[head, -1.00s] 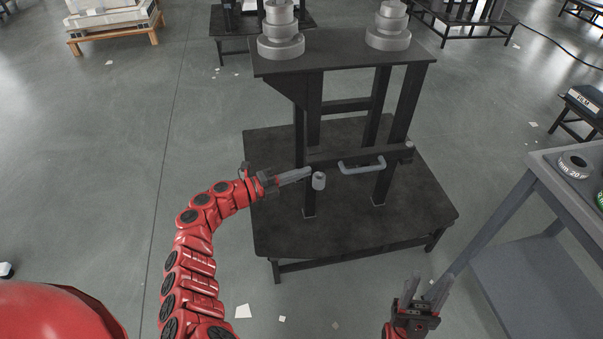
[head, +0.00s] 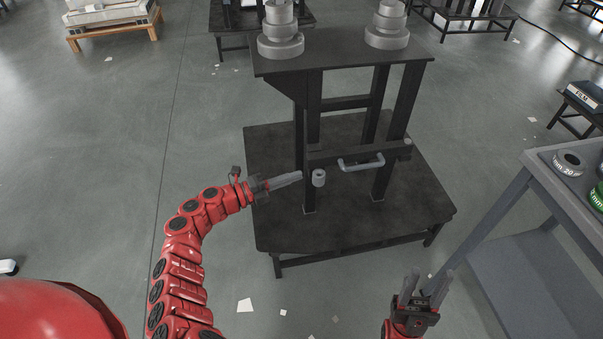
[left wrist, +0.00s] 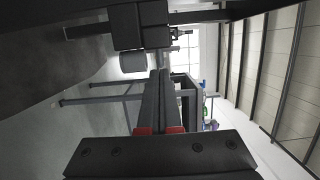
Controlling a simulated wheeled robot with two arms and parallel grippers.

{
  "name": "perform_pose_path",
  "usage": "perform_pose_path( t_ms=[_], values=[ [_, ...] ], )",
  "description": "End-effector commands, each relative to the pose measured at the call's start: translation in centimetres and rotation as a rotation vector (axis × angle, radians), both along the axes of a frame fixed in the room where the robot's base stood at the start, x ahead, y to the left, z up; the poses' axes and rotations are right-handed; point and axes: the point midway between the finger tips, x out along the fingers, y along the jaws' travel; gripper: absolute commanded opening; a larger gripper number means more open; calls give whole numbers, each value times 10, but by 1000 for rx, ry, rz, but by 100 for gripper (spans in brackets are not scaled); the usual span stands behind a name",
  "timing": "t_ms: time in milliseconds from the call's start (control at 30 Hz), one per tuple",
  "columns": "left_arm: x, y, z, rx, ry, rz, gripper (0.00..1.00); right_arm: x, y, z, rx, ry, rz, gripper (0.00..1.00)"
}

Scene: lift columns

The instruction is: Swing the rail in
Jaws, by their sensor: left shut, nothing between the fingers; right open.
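The rail (head: 332,155) is a dark bar with a light grey U-shaped handle (head: 362,163). It lies across the two front posts of the black frame (head: 308,110). A short grey cylinder (head: 318,178) sits at the rail's left end, and it also shows in the left wrist view (left wrist: 132,62). My left gripper (head: 300,175) is shut and empty, its fingertips just left of the grey cylinder with a small gap in the head view. My right gripper (head: 428,285) is open and empty at the lower right, well away from the rail.
The frame stands on a black platform (head: 275,225). Grey stepped columns (head: 280,35) stand on its top plate. A grey table (head: 540,190) with tape rolls (head: 569,163) is at the right, near my right gripper. The floor at left is clear.

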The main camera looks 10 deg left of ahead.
Motion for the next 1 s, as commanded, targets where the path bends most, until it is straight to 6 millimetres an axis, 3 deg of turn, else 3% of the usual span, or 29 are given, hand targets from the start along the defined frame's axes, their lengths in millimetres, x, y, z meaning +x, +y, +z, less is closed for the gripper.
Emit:
perform_pose_path(
  t_ms=[200,400,1000],
  values=[
    [0,36,-1,0,1,7,0,0,0,-4,0,0,0,50],
    [-2,58,-2,0,1,1,0,0,0,-10,0,0,0,50],
    [-4,64,-2,1,3,-4,0,0,0,-10,0,0,0,50]
  ],
)
